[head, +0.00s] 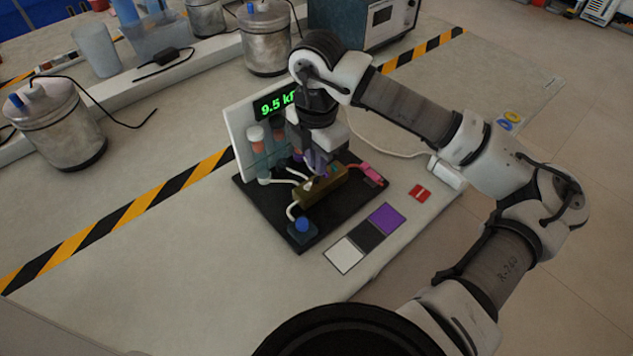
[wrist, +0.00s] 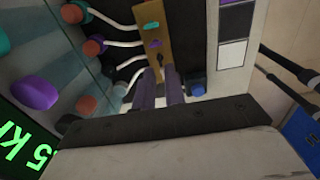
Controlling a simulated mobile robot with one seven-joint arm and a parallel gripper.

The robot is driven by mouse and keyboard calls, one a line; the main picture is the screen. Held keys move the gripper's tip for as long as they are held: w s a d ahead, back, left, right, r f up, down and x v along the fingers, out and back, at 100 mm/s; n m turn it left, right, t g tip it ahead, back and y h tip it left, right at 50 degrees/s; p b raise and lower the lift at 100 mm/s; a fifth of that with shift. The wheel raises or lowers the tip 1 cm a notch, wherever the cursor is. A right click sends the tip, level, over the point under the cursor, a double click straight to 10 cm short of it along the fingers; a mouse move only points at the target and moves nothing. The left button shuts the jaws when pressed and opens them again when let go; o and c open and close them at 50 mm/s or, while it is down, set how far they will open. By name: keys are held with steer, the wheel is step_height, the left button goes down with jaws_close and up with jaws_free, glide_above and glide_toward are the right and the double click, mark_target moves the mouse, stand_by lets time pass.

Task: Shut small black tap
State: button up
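A brass manifold block (head: 325,188) stands on a black base plate (head: 262,207); the block also shows in the wrist view (wrist: 145,15). It carries a teal tap (wrist: 151,25), a purple tap (wrist: 154,43) and, closest to my fingers, a small black tap (wrist: 162,61). My gripper (wrist: 160,82) points down at the block, its two purple-grey fingers parted by a narrow gap. The black tap shows in line with this gap; I cannot tell whether either finger touches it. In the head view, my gripper (head: 317,163) hides the black tap.
Capped tubes (head: 257,150) and a panel with a green display (head: 276,103) stand behind the block. A blue knob (head: 302,225) sits at the plate's front corner. White hoses run to the block. Colour swatches (head: 344,256) and a red tag (head: 420,193) lie nearby.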

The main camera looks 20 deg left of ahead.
mark_target(317, 177)
steer(key=shift+f+b, duration=0.55)
steer(key=shift+f, duration=0.5)
steer(key=shift+f+b, duration=1.05)
steer(key=shift+b, duration=0.35)
steer(key=shift+r, duration=0.3)
jaws_close()
steer(key=m+b, duration=0.3)
steer(key=shift+f, duration=0.25)
steer(key=m+b, duration=0.1)
steer(key=m, duration=0.2)
steer(key=shift+b, duration=0.3)
steer(key=shift+r+m, duration=0.25)
steer(key=shift+m, duration=0.25)
